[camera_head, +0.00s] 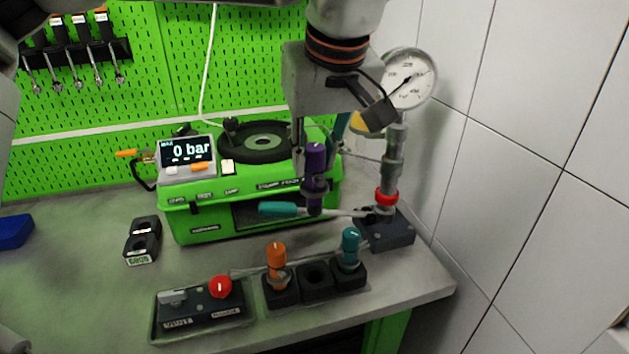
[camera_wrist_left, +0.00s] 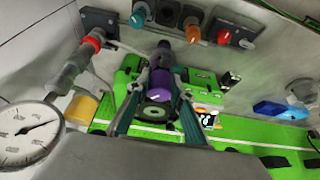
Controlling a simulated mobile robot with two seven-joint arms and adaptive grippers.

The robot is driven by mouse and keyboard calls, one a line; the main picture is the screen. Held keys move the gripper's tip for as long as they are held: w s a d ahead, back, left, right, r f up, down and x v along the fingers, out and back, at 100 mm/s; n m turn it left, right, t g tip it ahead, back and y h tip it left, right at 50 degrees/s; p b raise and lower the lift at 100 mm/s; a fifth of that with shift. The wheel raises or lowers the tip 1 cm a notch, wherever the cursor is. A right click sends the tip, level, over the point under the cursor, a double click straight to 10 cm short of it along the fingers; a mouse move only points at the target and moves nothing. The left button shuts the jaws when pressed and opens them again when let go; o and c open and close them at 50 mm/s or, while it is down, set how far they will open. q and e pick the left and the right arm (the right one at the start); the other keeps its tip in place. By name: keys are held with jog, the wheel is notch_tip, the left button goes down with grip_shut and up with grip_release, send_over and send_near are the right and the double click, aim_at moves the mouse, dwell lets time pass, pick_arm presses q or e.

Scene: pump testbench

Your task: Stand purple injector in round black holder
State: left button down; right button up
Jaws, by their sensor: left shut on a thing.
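The purple injector (camera_head: 316,190) hangs upright above the bench in the head view, in front of the green pump unit. My left gripper (camera_head: 317,155) is shut on its upper part. In the left wrist view, the injector (camera_wrist_left: 159,96) sits between the two fingers of the gripper (camera_wrist_left: 160,86). The round black holder (camera_head: 316,277) is the empty middle socket of a row of three, below the injector and apart from it. It also shows in the left wrist view (camera_wrist_left: 168,12). My right gripper is not in view.
An orange injector (camera_head: 277,262) and a teal injector (camera_head: 350,248) stand in the sockets either side. A pressure gauge stand (camera_head: 392,230) with a teal-handled lever (camera_head: 278,209) is close by. A red-knob box (camera_head: 203,308) and a two-hole black block (camera_head: 143,238) lie left.

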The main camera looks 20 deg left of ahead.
pick_arm(q)
jog(key=shift+w+r, duration=0.15)
jog(key=shift+r, duration=0.65)
jog(key=w+a+r+p, duration=0.25)
jog(key=w+r, duration=0.25)
jog(key=w, duration=0.3)
jog(key=w+a+r+p, duration=0.1)
jog(key=w+a+r, duration=0.35)
jog(key=w, duration=0.35)
jog(key=w+a+r+p, duration=0.35)
jog(key=w+a, duration=0.45)
jog(key=a, duration=0.6)
notch_tip(320, 180, down, 19)
jog(key=shift+w+a, duration=0.2)
jog(key=shift+a, duration=0.05)
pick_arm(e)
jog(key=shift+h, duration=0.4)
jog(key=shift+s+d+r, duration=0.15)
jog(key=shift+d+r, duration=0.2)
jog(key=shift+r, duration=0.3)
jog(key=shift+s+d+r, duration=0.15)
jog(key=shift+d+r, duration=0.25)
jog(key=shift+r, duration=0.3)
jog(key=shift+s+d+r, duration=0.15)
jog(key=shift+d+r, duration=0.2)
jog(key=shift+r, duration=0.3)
pick_arm(q)
jog(key=shift+f, duration=0.15)
